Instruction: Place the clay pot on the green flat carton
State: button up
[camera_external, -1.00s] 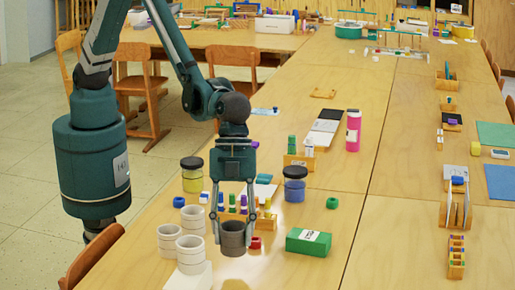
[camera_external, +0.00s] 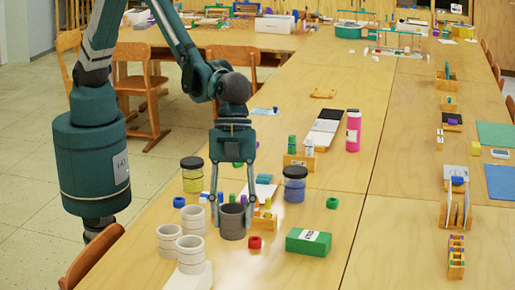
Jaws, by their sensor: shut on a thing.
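The clay pot (camera_external: 232,227) is a dark grey-brown, open-topped cylinder. My gripper (camera_external: 232,209) points down with one finger on each side of the pot and is shut on it. The pot is upright, and I cannot tell how far its bottom is above the table. The green flat carton (camera_external: 300,244) lies on the table to the right of the pot, with a white label on its top. The carton's top is clear, and the pot and carton are apart.
A small red piece (camera_external: 255,242) lies between pot and carton. Several pale cups (camera_external: 167,241) stand at left, near a white block (camera_external: 190,278). A blue-filled jar (camera_external: 295,187) and a yellow-filled jar (camera_external: 192,180) stand behind. Table right of the carton is bare.

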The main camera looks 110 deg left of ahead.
jog(key=w+a+r+n+p, duration=0.1)
jog(key=w+a+r, duration=0.3)
jog(key=w+a, duration=1)
jog(key=shift+w+r+p, duration=0.4)
jog(key=shift+w+p, duration=0.35)
jog(key=shift+w, duration=0.3)
send_near(311, 239)
jog(key=shift+d+b, duration=0.45)
jog(key=shift+d, duration=0.3)
jog(key=shift+f+t+b, duration=0.3)
jog(key=shift+f, duration=1.5)
jog(key=shift+f, duration=0.1)
